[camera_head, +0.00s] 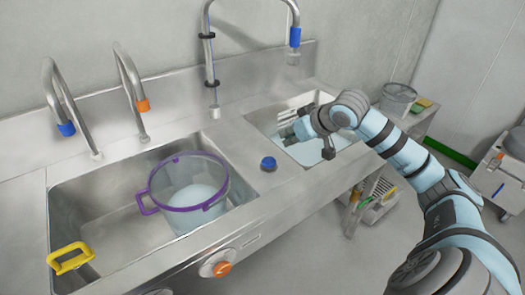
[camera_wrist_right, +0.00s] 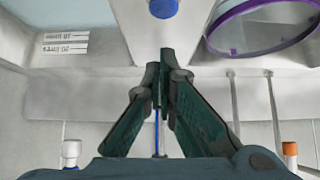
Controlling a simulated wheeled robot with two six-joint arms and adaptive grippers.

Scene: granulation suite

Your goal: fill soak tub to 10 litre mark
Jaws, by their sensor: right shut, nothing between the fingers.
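The clear soak tub with a purple rim and side handle (camera_head: 188,207) stands in the left sink basin. Pale liquid (camera_head: 195,194) lies inside it; I cannot read any level mark. The tub's rim (camera_wrist_right: 212,22) also shows in the right wrist view. A blue-tipped spout (camera_head: 66,128) and an orange-tipped spout (camera_head: 142,104) rise behind this basin, neither with a visible stream. A blue knob (camera_head: 269,163) sits on the deck between the basins. My right gripper (camera_head: 288,134) is over the right basin, shut and empty; its closed fingertips (camera_wrist_right: 165,58) point toward the blue knob (camera_wrist_right: 162,9). My left gripper is out of view.
A yellow handle (camera_head: 71,257) is at the left basin's front rim. An orange knob (camera_head: 222,268) sticks out of the front panel. A clear container (camera_head: 397,99) stands at the far right.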

